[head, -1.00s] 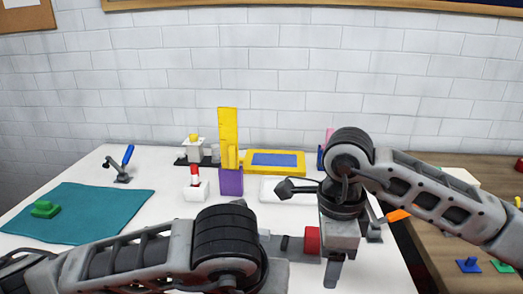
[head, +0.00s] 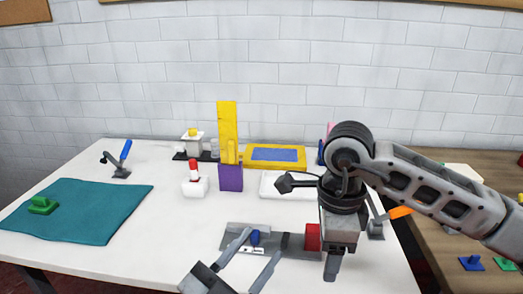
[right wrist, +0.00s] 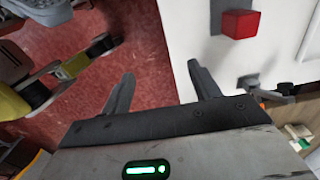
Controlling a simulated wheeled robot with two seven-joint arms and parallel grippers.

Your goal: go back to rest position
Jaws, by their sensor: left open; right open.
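My left gripper (head: 262,246) is at the bottom middle of the head view, open, its fingers pointing up the picture over a grey fixture (head: 292,246) with a small blue part (head: 255,237). I see nothing held in it. My right gripper (head: 334,268) hangs down at the table's front right, beside the red block (head: 312,237). In the right wrist view my right gripper (right wrist: 160,74) is open and empty, over the red floor next to the table edge, with the red block (right wrist: 240,23) beyond its fingers. A teal rug (head: 105,215) lies flat at the left.
A green block (head: 42,205) sits on the rug. A clamp (head: 120,165), red-topped white piece (head: 195,185), purple block (head: 230,178) with a tall yellow bar (head: 227,135), and yellow-blue tray (head: 275,156) stand further back. A brown table (head: 450,245) adjoins right. White table between rug and fixture is clear.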

